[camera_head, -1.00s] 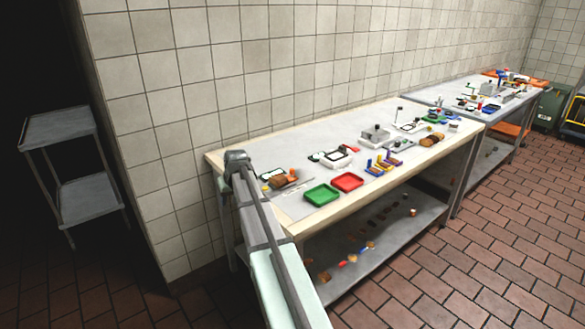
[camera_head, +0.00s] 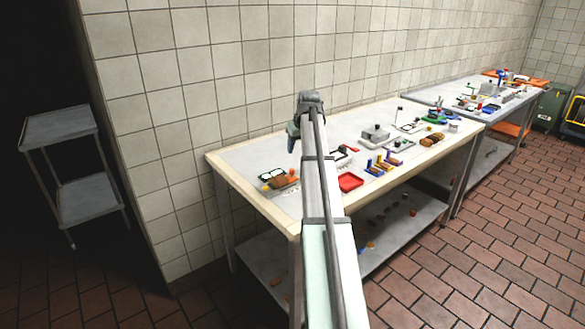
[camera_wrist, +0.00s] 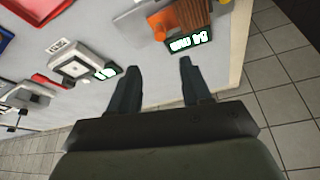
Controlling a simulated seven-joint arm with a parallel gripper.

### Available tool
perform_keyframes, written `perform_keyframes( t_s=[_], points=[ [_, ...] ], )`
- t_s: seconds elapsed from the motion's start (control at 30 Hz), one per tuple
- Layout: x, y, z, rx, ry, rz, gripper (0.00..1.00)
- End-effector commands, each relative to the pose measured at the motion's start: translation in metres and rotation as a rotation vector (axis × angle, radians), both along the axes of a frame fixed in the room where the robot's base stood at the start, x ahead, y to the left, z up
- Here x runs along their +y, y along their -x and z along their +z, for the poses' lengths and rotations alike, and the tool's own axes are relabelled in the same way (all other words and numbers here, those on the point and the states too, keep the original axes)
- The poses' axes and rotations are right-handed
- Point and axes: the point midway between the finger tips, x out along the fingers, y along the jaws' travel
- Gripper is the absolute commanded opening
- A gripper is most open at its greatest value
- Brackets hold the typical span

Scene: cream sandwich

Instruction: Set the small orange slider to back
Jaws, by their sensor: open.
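I cannot pick out the small orange slider for certain. An orange piece (camera_wrist: 192,14) lies beside a brown block and a small lit display (camera_wrist: 190,40) at the top of the wrist view. The same group shows in the head view as a brown block (camera_head: 281,182) with orange parts at the table's left end. My gripper (camera_head: 293,138) is raised over the back of the table in the head view. In the wrist view my gripper (camera_wrist: 159,64) has its fingers apart with nothing between them, and the display lies just beyond the right fingertip.
A white device (camera_wrist: 75,65) with a second display (camera_wrist: 105,73) lies left of my fingers in the wrist view. The head view shows a red tray (camera_head: 350,182), a grey box (camera_head: 375,133) and coloured pieces (camera_head: 382,163). The table's left end (camera_head: 235,158) is bare.

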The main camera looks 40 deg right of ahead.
Motion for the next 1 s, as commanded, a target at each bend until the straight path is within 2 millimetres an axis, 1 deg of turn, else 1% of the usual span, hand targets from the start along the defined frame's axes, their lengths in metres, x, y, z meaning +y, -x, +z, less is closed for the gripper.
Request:
perform_keyframes(
  t_s=[0.4,0.6,0.8,1.0],
  points=[
    [-0.006,-0.027,-0.067,0.001,-0.001,-0.001,0.48],
    [-0.009,-0.038,-0.094,0.0,-0.001,-0.002,0.48],
    [-0.011,-0.044,-0.11,-0.001,0.0,-0.002,0.48],
    [-0.011,-0.046,-0.115,-0.002,0.001,-0.002,0.48]
  ],
)
